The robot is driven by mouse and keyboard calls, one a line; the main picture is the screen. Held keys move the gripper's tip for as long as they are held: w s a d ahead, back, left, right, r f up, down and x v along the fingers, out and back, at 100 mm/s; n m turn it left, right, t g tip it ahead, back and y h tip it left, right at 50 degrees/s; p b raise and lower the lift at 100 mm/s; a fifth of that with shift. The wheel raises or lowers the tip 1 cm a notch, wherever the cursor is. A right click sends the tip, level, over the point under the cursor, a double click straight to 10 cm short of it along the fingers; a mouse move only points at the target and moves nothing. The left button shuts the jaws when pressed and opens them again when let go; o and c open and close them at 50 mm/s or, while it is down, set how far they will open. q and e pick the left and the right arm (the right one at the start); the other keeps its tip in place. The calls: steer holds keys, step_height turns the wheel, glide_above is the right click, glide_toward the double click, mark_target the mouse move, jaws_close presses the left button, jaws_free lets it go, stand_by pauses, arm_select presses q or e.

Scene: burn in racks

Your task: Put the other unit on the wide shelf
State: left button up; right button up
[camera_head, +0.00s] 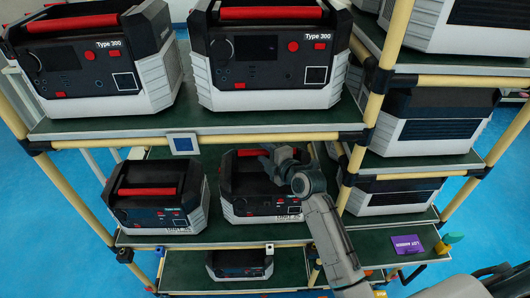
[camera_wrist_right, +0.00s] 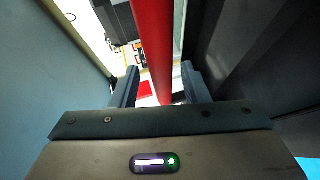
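Two black-and-white units with red handles stand side by side on the middle shelf (camera_head: 215,232) of the front rack: a left unit (camera_head: 150,215) and a right unit (camera_head: 240,203). My right gripper (camera_head: 280,160) is at the top of the right unit and hides part of it. In the right wrist view a red handle (camera_wrist_right: 155,45) runs between the open fingers of my right gripper (camera_wrist_right: 162,88), with a gap on each side. My left gripper is not in view. I cannot tell which shelf is the wide one.
Two larger Type 300 units (camera_head: 95,60) (camera_head: 270,60) fill much of the top shelf (camera_head: 100,128) above. A smaller unit (camera_head: 238,264) stands on the bottom shelf. Yellow rack posts (camera_head: 375,105) and more units (camera_head: 430,120) are at the right. A purple card (camera_head: 407,244) lies low right.

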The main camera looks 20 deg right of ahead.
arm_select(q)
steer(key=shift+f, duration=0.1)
arm_select(e)
steer(key=shift+f, duration=0.1)
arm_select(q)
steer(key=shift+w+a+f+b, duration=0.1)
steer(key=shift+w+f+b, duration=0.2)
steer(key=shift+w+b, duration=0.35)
arm_select(e)
steer(key=v, duration=0.7)
steer(key=shift+s, duration=0.2)
steer(key=shift+d, duration=0.1)
